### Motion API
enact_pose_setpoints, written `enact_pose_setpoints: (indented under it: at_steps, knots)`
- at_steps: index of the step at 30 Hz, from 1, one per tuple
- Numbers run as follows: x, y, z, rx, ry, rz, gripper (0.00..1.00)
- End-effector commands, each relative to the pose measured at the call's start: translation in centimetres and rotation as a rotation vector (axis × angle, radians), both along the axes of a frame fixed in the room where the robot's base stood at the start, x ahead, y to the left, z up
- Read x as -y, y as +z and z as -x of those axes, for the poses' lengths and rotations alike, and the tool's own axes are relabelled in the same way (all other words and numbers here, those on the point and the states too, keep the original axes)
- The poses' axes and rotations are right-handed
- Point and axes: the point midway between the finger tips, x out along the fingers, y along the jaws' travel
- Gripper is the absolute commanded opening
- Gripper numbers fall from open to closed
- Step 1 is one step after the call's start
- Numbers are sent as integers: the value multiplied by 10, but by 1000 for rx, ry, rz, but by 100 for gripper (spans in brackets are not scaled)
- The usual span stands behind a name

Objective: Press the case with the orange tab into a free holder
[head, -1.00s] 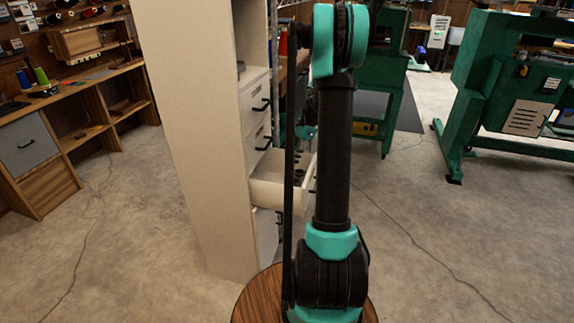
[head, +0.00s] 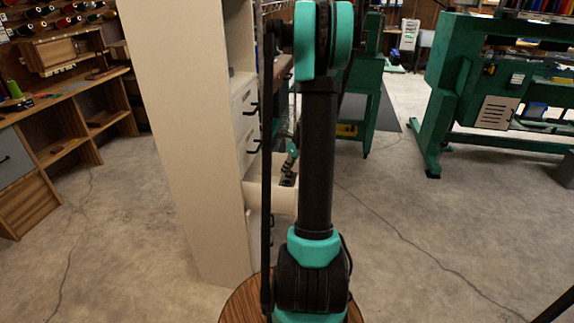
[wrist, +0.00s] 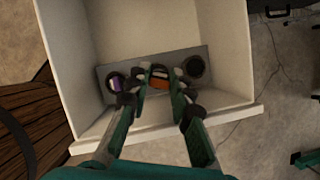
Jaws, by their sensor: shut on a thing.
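My gripper (wrist: 157,95) is shut on the case with the orange tab (wrist: 160,84), in the wrist view. The case is over the middle of a grey holder strip (wrist: 182,59) inside an open white drawer. The fingers hide part of the case and the spot under it, so I cannot tell whether it touches the strip. The right round holder (wrist: 194,66) looks dark and empty. The left holder (wrist: 115,82) shows something purple in it. In the head view, my gripper (head: 288,178) is small and low at the open drawer (head: 262,198).
The drawer walls (wrist: 225,45) stand close around the strip. A tall cream cabinet (head: 190,130) holds the drawer. A round wooden top (head: 240,300) is near my arm. Green machines (head: 480,90) stand at the right, with open floor between.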

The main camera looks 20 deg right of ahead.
Motion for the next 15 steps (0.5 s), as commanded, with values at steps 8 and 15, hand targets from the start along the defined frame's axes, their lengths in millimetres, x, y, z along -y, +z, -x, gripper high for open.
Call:
enact_pose_setpoints:
  at_steps: [8, 15]
  knots:
    - [0, -25, 0, 0, 1, 0, 9]
    - [0, -40, 0, 0, 1, 0, 9]
